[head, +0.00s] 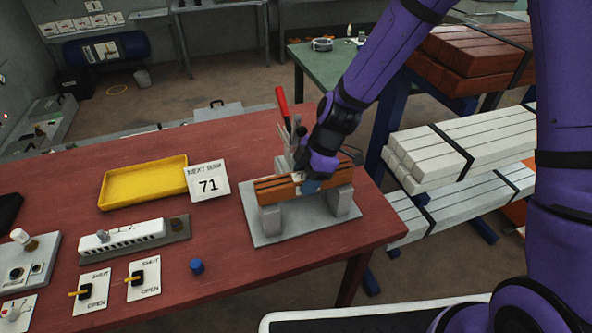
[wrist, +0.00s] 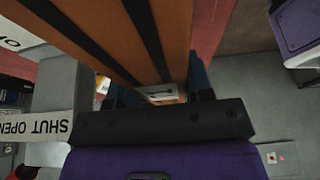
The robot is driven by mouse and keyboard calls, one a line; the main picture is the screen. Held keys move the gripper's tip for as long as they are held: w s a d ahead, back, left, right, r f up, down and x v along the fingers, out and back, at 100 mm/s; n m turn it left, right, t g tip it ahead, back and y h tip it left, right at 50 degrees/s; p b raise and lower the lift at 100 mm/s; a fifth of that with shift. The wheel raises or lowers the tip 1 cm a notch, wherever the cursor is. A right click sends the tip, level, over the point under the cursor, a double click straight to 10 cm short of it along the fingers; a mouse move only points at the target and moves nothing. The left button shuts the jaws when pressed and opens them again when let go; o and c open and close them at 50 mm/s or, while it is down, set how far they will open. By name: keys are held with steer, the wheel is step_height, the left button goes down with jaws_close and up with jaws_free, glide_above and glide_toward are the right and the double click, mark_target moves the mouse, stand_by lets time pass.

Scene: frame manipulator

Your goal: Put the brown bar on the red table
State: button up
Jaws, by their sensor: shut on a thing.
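The brown bar (head: 273,190) is orange-brown with dark lengthwise stripes. It lies level across two grey blocks of a grey fixture (head: 262,230) on the red table (head: 240,290); I cannot tell whether it rests on them or is just above. My gripper (head: 308,184) is shut on the bar near its right part. In the wrist view the bar (wrist: 122,40) runs up from between the fingers of my gripper (wrist: 157,88). The fingers partly hide the gripped part.
A red-handled clamp (head: 283,105) stands behind the fixture. White beams (head: 460,147) are stacked at right. The table's front middle is clear.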

steer(key=shift+s+f, duration=0.15)
steer(key=shift+f, duration=0.15)
steer(key=shift+f, duration=0.15)
steer(key=o, duration=1.1)
steer(key=v, duration=1.1)
steer(key=shift+d+r, duration=0.1)
steer(key=shift+r, duration=0.3)
steer(key=shift+d+r, duration=0.1)
steer(key=shift+r, duration=0.15)
steer(key=shift+r, duration=0.1)
